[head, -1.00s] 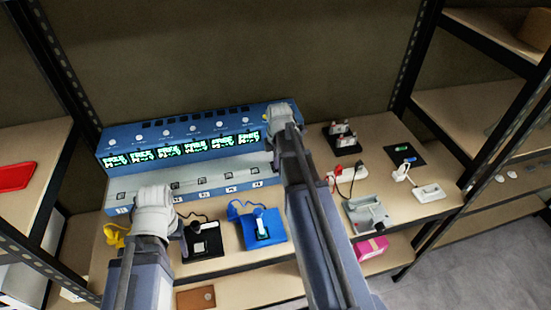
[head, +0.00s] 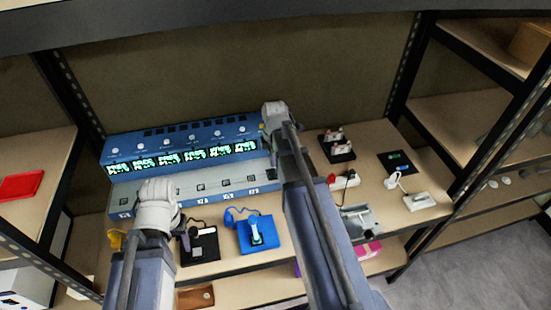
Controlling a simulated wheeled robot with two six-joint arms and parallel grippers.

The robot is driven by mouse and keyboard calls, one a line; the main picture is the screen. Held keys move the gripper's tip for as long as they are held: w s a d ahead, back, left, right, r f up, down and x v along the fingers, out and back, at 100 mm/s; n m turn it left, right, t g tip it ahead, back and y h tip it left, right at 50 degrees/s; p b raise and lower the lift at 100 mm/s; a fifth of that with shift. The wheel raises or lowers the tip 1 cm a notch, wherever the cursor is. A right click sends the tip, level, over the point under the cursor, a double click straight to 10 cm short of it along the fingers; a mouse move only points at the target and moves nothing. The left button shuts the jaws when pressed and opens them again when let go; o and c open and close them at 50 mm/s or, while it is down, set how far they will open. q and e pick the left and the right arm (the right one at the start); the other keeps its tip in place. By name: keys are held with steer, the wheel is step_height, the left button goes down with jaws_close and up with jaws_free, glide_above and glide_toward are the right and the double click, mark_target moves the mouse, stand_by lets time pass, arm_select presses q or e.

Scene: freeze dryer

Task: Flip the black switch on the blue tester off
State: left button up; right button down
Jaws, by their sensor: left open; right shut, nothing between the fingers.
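A long blue tester (head: 185,133) with a row of green displays, knobs and a pale lower front ledge stands at the back of the shelf. Small dark switches show on it; their positions are too small to read. A smaller blue box (head: 258,240) with a pale upright part and a blue cable sits in front. My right gripper (head: 271,173) is shut and empty at the tester's right end, pointing down; contact cannot be told. My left gripper (head: 186,240) is open, low in front of the tester near a black device (head: 205,245), partly hidden by its wrist.
Right of my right arm stand a black holder (head: 337,147), a white power strip (head: 345,181), a grey metal device (head: 360,220) and a white unit (head: 419,202) with a cable. Dark uprights and a top beam (head: 250,20) frame the shelf.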

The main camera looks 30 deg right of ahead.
arm_select(q)
step_height(320, 180, up, 8)
steer(key=p, duration=0.6)
steer(key=shift+a+p, duration=0.15)
steer(key=shift+p, duration=0.2)
arm_select(e)
step_height(320, 180, up, 8)
glide_above(271, 170)
steer(key=s+a, duration=0.1)
steer(key=s, duration=0.3)
steer(key=shift+w, duration=0.1)
arm_select(q)
steer(key=shift+f, duration=0.15)
arm_select(e)
steer(key=shift+f, duration=0.1)
steer(key=shift+w+d, duration=0.2)
steer(key=shift+w, duration=0.6)
arm_select(q)
step_height(271, 170, down, 14)
steer(key=b, duration=1.3)
steer(key=shift+r+b, duration=0.2)
steer(key=shift+b, duration=0.2)
arm_select(e)
steer(key=f, duration=0.4)
steer(key=w+f, duration=0.1)
steer(key=f, duration=0.8)
steer(key=shift+w+d+f, duration=0.2)
steer(key=shift+w+f, duration=0.1)
